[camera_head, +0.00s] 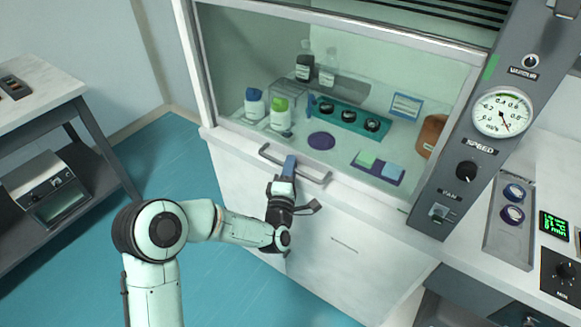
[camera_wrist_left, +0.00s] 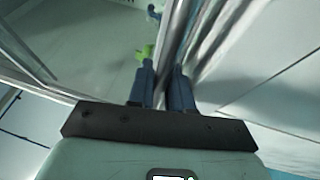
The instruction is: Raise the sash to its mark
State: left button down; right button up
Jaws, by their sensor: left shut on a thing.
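The sash is the clear glass front of the fume hood, and its lower edge lies low, close to the white sill. Its grey bar handle (camera_head: 312,178) runs along the lower front. My left gripper (camera_head: 289,166) is shut on the handle near its middle, with blue fingers around the bar. A green mark (camera_head: 490,67) is on the grey post right of the sash. My right gripper is not in view.
Behind the glass are bottles (camera_head: 280,114), a teal rack (camera_head: 345,117), a purple disc (camera_head: 321,140) and a brown jar (camera_head: 431,136). The grey post carries a gauge (camera_head: 502,113) and a knob (camera_head: 467,171). A side bench (camera_head: 40,85) stands left; blue floor between is clear.

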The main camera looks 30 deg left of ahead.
pick_arm(q)
notch_tip(320, 180, up, 26)
jog(key=p, duration=0.6)
jog(key=shift+p, duration=0.35)
jog(key=p, duration=0.5)
send_near(290, 11)
jog(key=w+r, duration=0.2)
jog(key=w, duration=0.2)
jog(key=shift+w+a+r+p, duration=0.1)
jog(key=shift+r+p, duration=0.05)
jog(key=shift+r, duration=0.25)
jog(key=shift+w+a+r+p, duration=0.1)
jog(key=shift+r+p, duration=0.05)
jog(key=shift+r, duration=0.2)
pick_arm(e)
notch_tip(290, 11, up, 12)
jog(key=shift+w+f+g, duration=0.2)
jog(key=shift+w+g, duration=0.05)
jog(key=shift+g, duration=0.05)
pick_arm(q)
jog(key=shift+d, duration=0.1)
jog(key=c, duration=1.4)
grip_release()
jog(key=shift+f, duration=0.1)
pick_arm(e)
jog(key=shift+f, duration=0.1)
